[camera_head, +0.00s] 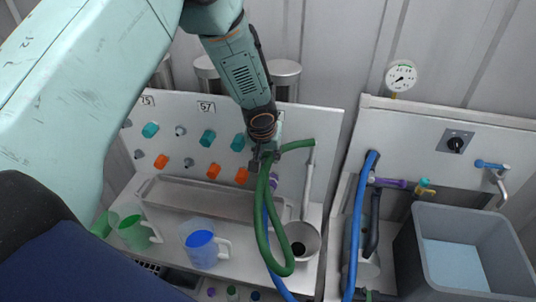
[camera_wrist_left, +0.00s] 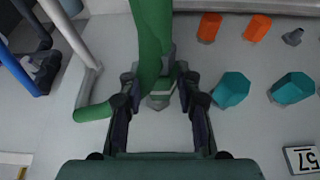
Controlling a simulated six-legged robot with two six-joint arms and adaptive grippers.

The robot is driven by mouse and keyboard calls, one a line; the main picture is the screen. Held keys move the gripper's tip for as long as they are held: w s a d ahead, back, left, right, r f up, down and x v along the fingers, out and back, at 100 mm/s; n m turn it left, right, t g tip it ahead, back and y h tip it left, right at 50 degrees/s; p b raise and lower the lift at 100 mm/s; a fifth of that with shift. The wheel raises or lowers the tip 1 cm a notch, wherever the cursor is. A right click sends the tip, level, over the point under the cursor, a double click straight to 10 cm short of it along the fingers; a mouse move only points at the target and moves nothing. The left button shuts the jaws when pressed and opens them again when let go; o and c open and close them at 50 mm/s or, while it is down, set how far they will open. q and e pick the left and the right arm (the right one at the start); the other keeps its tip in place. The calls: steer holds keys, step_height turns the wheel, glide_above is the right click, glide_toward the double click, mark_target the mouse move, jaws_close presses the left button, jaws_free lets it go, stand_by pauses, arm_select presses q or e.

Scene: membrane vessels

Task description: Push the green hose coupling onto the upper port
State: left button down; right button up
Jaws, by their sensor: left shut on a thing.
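My left gripper (camera_head: 262,155) is in front of the white panel, shut on the green hose coupling. In the left wrist view the gripper (camera_wrist_left: 160,100) has a finger on each side of the coupling (camera_wrist_left: 161,92), which the hose partly covers. The green hose (camera_head: 262,220) hangs from the gripper in a long loop; it also shows in the left wrist view (camera_wrist_left: 150,40). The upper port is hidden behind the gripper and hose, so I cannot tell whether the coupling touches it. My right gripper is not in view.
Teal knobs (camera_head: 208,137) and orange knobs (camera_head: 213,171) stick out left of the gripper. A short green tube (camera_head: 298,145) meets a grey pipe (camera_head: 308,185) on the right. A blue hose (camera_head: 271,240) hangs close by. Below are a metal tray (camera_head: 215,200) and blue jug (camera_head: 202,250).

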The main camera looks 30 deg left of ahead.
arm_select(q)
steer(key=shift+w+d, duration=0.1)
steer(key=shift+w, duration=0.05)
steer(key=shift+a, duration=0.2)
stand_by(0.3)
steer(key=shift+w+d+p, duration=0.15)
steer(key=shift+w+p, duration=0.1)
steer(key=shift+p, duration=0.15)
steer(key=shift+a+r+p, duration=0.1)
steer(key=shift+a+p, duration=0.1)
steer(key=shift+p, duration=0.15)
steer(key=shift+w+d+p, duration=0.1)
steer(key=shift+w+p, duration=0.2)
steer(key=shift+p, duration=0.1)
steer(key=shift+p, duration=0.35)
steer(key=shift+w+p, duration=0.3)
steer(key=shift+p, duration=0.05)
